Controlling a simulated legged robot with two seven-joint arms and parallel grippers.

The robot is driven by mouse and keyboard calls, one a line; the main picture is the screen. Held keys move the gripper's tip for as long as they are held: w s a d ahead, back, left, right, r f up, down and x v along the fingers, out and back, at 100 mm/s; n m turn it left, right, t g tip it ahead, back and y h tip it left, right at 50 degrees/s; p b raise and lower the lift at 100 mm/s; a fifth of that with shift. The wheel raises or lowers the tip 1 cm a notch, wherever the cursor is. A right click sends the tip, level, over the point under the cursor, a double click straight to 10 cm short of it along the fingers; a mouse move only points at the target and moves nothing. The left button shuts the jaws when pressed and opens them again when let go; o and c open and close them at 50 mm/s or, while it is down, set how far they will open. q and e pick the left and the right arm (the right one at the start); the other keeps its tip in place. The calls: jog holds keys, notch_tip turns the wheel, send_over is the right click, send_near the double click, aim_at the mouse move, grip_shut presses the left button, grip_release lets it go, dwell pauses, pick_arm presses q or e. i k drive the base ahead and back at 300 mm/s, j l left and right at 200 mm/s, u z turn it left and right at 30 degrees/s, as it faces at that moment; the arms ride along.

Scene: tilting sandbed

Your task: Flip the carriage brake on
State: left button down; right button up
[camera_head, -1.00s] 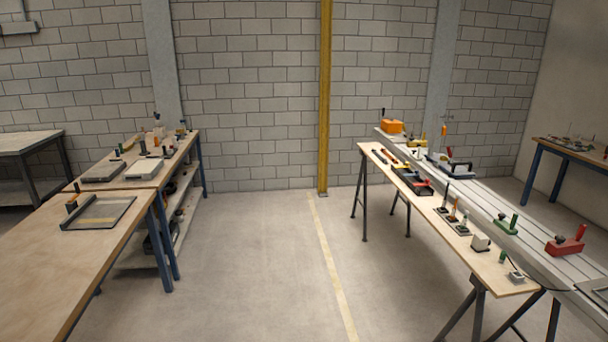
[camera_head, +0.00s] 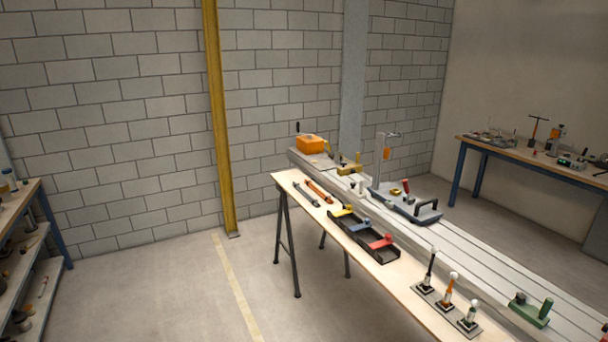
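A long grey slotted bed (camera_head: 478,240) runs from the back middle to the lower right. On it sits a dark blue-grey carriage (camera_head: 392,203) with a black handle (camera_head: 427,208), a red-topped lever (camera_head: 405,187) and a green part. A tall grey post with an orange piece (camera_head: 386,154) rises behind the carriage. I cannot tell which part is the brake or how it is set. Neither of my grippers is in view.
A narrow wooden trestle table (camera_head: 327,217) in front of the bed holds a black tray (camera_head: 384,253) with coloured handles and several upright levers. An orange box (camera_head: 310,144) stands at the bed's far end. A yellow pillar (camera_head: 219,130) stands left. The floor between is clear.

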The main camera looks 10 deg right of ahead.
aim_at(407, 190)
jog(key=i+z, duration=0.2)
jog(key=i, duration=0.25)
jog(key=i+j+z, duration=0.2)
jog(key=i, duration=0.3)
jog(key=i+j+z, duration=0.25)
jog(key=i, duration=0.2)
jog(key=i+j+z, duration=0.15)
jog(key=i+z, duration=0.3)
jog(key=i+j+z, duration=0.3)
jog(key=z, duration=0.2)
